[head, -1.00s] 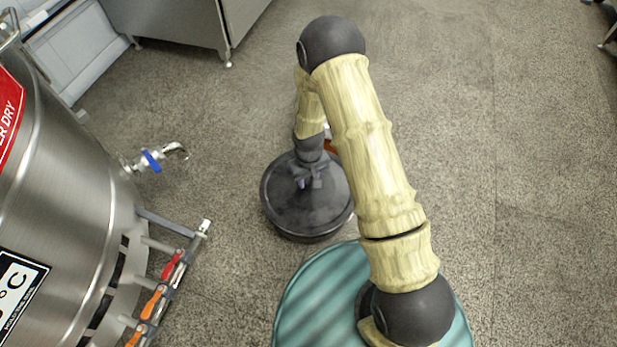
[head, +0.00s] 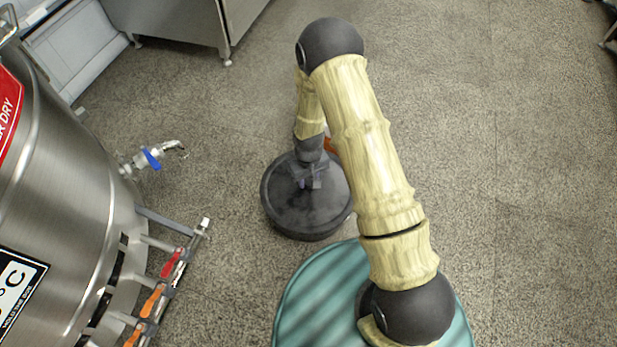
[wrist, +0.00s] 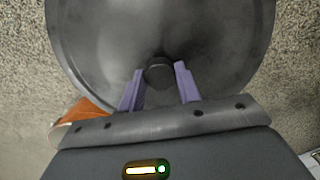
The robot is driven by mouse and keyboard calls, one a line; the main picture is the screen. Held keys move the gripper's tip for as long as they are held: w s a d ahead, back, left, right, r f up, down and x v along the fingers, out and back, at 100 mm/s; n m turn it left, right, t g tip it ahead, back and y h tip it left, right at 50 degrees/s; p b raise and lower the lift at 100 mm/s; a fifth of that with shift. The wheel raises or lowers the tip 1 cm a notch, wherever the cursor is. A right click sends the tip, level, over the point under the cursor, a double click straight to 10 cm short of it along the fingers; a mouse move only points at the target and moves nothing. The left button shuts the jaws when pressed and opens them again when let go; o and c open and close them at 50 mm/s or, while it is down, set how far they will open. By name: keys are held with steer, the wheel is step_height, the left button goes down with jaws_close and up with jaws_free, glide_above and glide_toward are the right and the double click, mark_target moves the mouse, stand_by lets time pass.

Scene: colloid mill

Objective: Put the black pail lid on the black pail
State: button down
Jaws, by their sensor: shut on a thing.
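The black pail lid (head: 330,205) is a dark round disc in the middle of the head view. My gripper (head: 310,186) comes down on it from above. In the wrist view the lid (wrist: 215,35) fills the upper middle, and the purple fingers of my gripper (wrist: 159,90) stand on either side of its short dark knob (wrist: 159,73), shut on it. A dark curved side shows just under the lid's near edge in the head view. I cannot tell how much of it is the black pail or whether the lid is fully seated. The pail's body is mostly hidden.
A steel vessel (head: 65,190) with a blue-handled tap (head: 151,159) stands at the left. Orange and red handled tools (head: 153,301) hang beside it. A teal round top (head: 300,305) is at the front. Speckled floor (head: 530,170) is clear at the right.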

steer(key=c, duration=0.9)
jaws_free()
step_height(320, 180, up, 17)
steer(key=p, duration=0.9)
steer(key=shift+r, duration=0.15)
